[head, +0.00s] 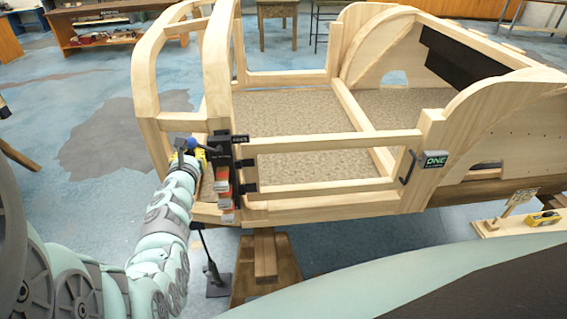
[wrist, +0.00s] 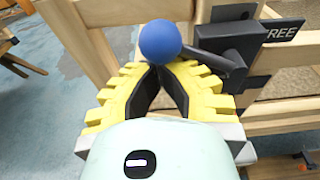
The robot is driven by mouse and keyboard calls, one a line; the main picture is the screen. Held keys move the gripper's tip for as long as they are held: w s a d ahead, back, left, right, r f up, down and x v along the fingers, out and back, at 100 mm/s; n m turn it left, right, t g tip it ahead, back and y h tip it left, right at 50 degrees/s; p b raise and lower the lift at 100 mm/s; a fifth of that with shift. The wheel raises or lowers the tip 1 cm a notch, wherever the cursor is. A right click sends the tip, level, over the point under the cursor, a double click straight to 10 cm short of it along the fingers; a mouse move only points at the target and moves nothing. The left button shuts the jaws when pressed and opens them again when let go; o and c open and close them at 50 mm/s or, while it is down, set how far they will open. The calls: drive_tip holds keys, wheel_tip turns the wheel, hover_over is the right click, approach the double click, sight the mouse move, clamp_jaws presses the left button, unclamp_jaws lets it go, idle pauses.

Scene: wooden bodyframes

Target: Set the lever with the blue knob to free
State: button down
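The lever's round blue knob (wrist: 160,40) is at the top centre of the wrist view. Its dark arm (wrist: 215,59) runs right from the knob to a black box (wrist: 232,40) on the wooden frame. A black plate marked FREE (wrist: 282,31) sits at the upper right of that box. In the head view the blue knob (head: 192,143) is small, beside the frame's near left post. My gripper (wrist: 157,68) has yellow ridged fingers whose tips come together just below the knob. They look shut with nothing between them. Whether they touch the knob is unclear.
The wooden bodyframe (head: 330,185) stands on a trestle (head: 262,262). Several orange-and-grey pieces (head: 224,190) hang below the lever box. A black handle (head: 409,166) and a green-marked ONE plate (head: 435,160) are farther right. Open blue floor (head: 60,90) lies to the left.

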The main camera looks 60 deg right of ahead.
sight(196, 141)
drive_tip(key=r+m, duration=0.1)
drive_tip(key=m, duration=0.1)
drive_tip(key=r+m+p, duration=0.1)
drive_tip(key=shift+s+d+r+t, duration=0.3)
drive_tip(key=shift+s+d+r, duration=0.05)
drive_tip(key=m, duration=0.1)
drive_tip(key=r+m+p, duration=0.1)
drive_tip(key=m, duration=0.1)
drive_tip(key=shift+s+d+r+t+y, duration=0.3)
drive_tip(key=shift+s+r+t, duration=0.05)
drive_tip(key=shift+r+t, duration=0.05)
drive_tip(key=shift+s+d+r+m+t+p, duration=0.15)
drive_tip(key=shift+s+d+r+m+p, duration=0.15)
drive_tip(key=shift+m, duration=0.45)
drive_tip(key=shift+s+d+r+m+t+p, duration=0.15)
drive_tip(key=shift+s+m+t+p, duration=0.2)
drive_tip(key=shift+m, duration=0.35)
drive_tip(key=shift+s+d+r+m+p, duration=0.15)
drive_tip(key=shift+d+r+m+p, duration=0.2)
drive_tip(key=shift+m, duration=0.4)
drive_tip(key=shift+a+f, duration=0.1)
drive_tip(key=shift+f, duration=0.05)
